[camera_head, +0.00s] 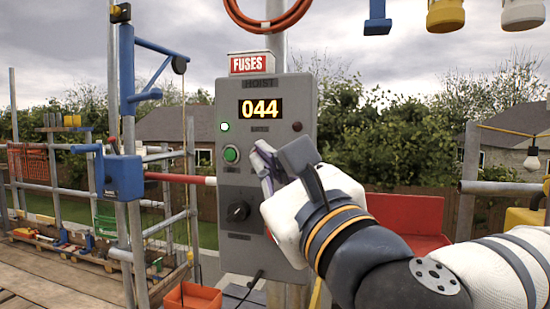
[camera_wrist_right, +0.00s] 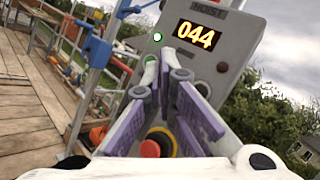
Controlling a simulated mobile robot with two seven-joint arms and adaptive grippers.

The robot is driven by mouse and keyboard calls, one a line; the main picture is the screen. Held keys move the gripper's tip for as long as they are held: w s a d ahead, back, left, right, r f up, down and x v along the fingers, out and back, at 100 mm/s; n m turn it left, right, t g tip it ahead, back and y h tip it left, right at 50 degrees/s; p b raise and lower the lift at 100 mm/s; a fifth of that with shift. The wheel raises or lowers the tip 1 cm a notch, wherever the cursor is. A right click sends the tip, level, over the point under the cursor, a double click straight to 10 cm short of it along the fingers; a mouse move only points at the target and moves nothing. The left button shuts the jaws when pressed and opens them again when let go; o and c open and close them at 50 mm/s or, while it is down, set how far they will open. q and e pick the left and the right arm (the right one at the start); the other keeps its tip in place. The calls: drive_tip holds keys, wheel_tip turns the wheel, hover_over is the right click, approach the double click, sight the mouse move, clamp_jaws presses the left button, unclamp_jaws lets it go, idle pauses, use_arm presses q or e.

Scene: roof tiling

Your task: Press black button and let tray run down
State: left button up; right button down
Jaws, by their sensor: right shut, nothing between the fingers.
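The grey hoist control box (camera_head: 300,90) stands upright in the middle of the head view. Its display (camera_head: 260,107) reads 044. A green lamp (camera_head: 225,126) is lit at left, and a dark red lamp (camera_head: 297,126) looks unlit. A green button (camera_head: 231,154) and a black knob (camera_head: 238,210) show on the left side of the panel. My right gripper (camera_head: 262,165) is shut and empty in front of the panel, right of the green button. It also shows in the wrist view (camera_wrist_right: 167,72). It hides part of the panel; I see no black push button. I cannot identify the tray. My left gripper is out of view.
A red mushroom button (camera_wrist_right: 156,146) shows between the finger links in the wrist view. A blue winch (camera_head: 122,177) on a post stands left of the box. An orange bin (camera_head: 192,298) is below, and a red object (camera_head: 410,215) stands behind my right arm.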

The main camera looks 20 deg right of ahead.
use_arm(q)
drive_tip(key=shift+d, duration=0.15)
use_arm(e)
drive_tip(key=shift+d, duration=0.25)
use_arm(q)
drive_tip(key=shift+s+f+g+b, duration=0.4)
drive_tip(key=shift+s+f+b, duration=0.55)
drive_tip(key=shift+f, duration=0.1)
use_arm(e)
drive_tip(key=w+d, duration=0.4)
drive_tip(key=w, duration=0.3)
drive_tip(key=shift+d, duration=0.4)
drive_tip(key=shift+w, duration=0.15)
drive_tip(key=shift+w+d, duration=0.2)
drive_tip(key=shift+w, duration=0.1)
